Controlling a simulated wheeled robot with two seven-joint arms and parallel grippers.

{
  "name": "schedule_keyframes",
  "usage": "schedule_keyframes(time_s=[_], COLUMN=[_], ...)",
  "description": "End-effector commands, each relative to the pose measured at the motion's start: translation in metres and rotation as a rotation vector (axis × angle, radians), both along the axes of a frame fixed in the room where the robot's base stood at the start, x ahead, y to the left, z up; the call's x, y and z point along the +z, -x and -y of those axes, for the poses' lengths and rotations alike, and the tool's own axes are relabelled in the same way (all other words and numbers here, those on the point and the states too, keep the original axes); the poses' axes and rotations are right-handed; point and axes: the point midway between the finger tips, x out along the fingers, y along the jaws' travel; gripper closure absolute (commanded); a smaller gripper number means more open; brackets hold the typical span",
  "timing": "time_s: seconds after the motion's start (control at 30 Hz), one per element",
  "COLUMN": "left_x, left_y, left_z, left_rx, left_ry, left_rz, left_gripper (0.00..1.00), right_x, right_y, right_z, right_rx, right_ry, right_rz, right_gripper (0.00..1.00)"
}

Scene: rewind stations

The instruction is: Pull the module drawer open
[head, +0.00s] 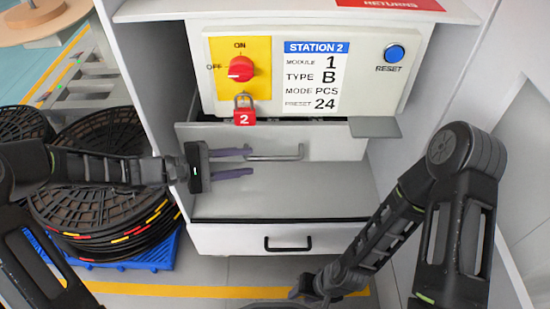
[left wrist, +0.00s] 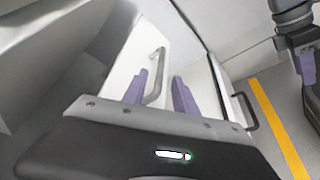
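The upper drawer, likely the module drawer (head: 335,143), has a light grey front below the control panel. A dark gap shows along its top edge. Its metal bar handle (head: 275,157) also shows in the left wrist view (left wrist: 156,75). My left gripper (head: 250,163) is at the handle's left end with its two purple fingers spread. In the left wrist view, the handle lies between the fingers (left wrist: 162,88), closer to the left one; I cannot tell whether they touch. My right gripper (head: 296,292) is low at the bottom edge, its fingers mostly hidden.
A lower drawer (head: 230,240) with a black handle (head: 288,244) sits below a grey shelf (head: 330,190). The panel (head: 365,75) carries a red switch (head: 241,69), a red padlock (head: 244,115) and a blue button (head: 395,53). Black reels (head: 100,190) stand at left.

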Motion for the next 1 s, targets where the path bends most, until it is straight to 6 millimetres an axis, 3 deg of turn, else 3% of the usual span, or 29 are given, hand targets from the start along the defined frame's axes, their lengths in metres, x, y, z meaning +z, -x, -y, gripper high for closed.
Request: schedule_keyframes(time_s=[0.27, 0.63, 1.0], left_x=[-0.005, -0.017, -0.017], left_y=[-0.004, -0.021, -0.024], left_z=[0.016, 0.065, 0.073], left_rx=[-0.004, -0.004, -0.002], left_ry=[0.001, -0.001, -0.001], left_rz=[-0.001, -0.001, -0.002], left_gripper=[0.66, 0.66, 0.66], right_x=[-0.005, -0.017, -0.017], right_y=[-0.001, -0.004, -0.005], right_z=[0.001, 0.004, 0.005], right_rx=[-0.003, -0.011, -0.012], right_ry=[0.002, 0.007, 0.007], right_rz=[0.001, 0.007, 0.007], right_gripper=[0.64, 0.64, 0.64])
